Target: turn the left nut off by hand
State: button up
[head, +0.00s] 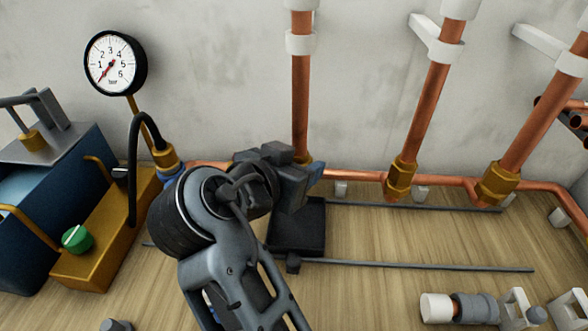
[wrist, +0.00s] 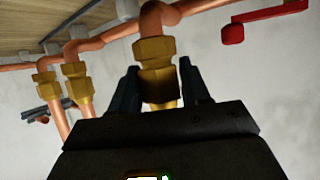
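The left copper pipe (head: 301,105) runs down the wall, and only a sliver of brass shows at its foot, behind my gripper (head: 290,178). In the wrist view, the left brass nut (wrist: 156,52) stands between the two dark fingers of my gripper (wrist: 158,72). One finger is on each side of it. Narrow gaps seem to show beside the nut, so the fingers look open around it, not clamped. Whether a fingertip touches it is hard to tell. The middle nut (head: 400,178) and right nut (head: 497,182) sit on their own pipes.
A pressure gauge (head: 115,63) and a blue tank with a brass block (head: 92,255) stand at the left. A horizontal copper pipe (head: 350,177) runs low along the wall. A thin grey rod (head: 420,265) and white-grey fittings (head: 470,308) lie at the front. A red lever (wrist: 262,18) shows in the wrist view.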

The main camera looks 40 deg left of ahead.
jog(key=c, duration=0.3)
jog(key=shift+d+n+y+p, duration=0.1)
jog(key=shift+n+y+p, duration=0.5)
jog(key=shift+n+y, duration=0.45)
jog(key=shift+c, duration=0.2)
jog(key=shift+n+g+y, duration=0.35)
jog(key=shift+g+y, duration=0.05)
jog(key=shift+y, duration=0.05)
jog(key=shift+n+y+p, duration=0.5)
jog(key=shift+p, duration=0.1)
jog(key=shift+n+g+y+p, duration=0.55)
jog(key=shift+n+g+y, duration=0.05)
jog(key=shift+n+y, duration=0.2)
